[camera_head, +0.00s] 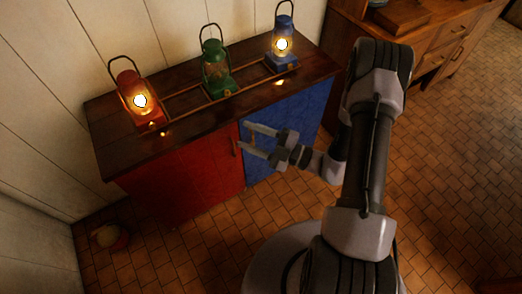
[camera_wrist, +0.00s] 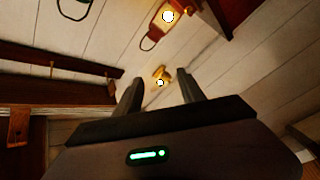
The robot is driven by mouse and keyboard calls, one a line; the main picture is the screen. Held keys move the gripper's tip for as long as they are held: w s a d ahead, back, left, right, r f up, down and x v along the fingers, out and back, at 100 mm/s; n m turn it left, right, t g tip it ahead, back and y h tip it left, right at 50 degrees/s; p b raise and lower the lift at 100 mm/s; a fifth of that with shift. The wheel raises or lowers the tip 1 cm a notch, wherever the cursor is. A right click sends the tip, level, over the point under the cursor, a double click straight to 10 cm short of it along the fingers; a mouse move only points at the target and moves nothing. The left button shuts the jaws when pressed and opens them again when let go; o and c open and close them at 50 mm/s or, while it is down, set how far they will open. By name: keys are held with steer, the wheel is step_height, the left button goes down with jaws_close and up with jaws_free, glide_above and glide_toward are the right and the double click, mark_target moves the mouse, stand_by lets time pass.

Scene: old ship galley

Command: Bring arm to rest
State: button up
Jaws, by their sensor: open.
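My gripper (camera_head: 262,141) is open, with nothing between its fingers. In the head view it is in front of the cabinet, near the line between the red door (camera_head: 190,180) and the blue door (camera_head: 285,130). Whether it touches the cabinet I cannot tell. My arm is bent, rising at the right and reaching down and left to the gripper. In the wrist view the two dark fingers (camera_wrist: 160,92) stand apart, with plank wall and a small lit yellow thing seen beyond them.
A red lantern (camera_head: 133,98) and a blue lantern (camera_head: 283,45) are lit on the dark cabinet top (camera_head: 130,150); a green lantern (camera_head: 215,70) between them looks unlit. A wooden cabinet (camera_head: 425,50) stands at the back right. Tiled floor (camera_head: 450,190) is open at right.

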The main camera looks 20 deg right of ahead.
steer(key=shift+s+a+r+n+g+y, duration=0.25)
steer(key=shift+s+n+g+y, duration=0.1)
steer(key=shift+n+g, duration=0.2)
steer(key=shift+w, duration=0.1)
steer(key=s+a+r+n+g+h+b, duration=0.1)
steer(key=s+a+r+n+g, duration=0.4)
steer(key=n, duration=0.7)
steer(key=s+a+r+n+g+h+b, duration=0.1)
steer(key=s+a+r+n+g+h, duration=0.15)
steer(key=s+r+n+g, duration=0.65)
steer(key=s+d+r+n+t+h, duration=0.1)
steer(key=d+n+t+h, duration=0.1)
steer(key=n, duration=0.6)
steer(key=s+d+n+t+h+b, duration=0.1)
steer(key=d+n+t+h, duration=0.2)
steer(key=n, duration=0.5)
steer(key=s+d+r+n+t+h, duration=0.1)
steer(key=n+t+h, duration=0.3)
steer(key=n, duration=0.5)
steer(key=shift+s+d+r+h, duration=0.3)
steer(key=shift+d+r+h, duration=0.05)
steer(key=shift+d+h, duration=0.4)
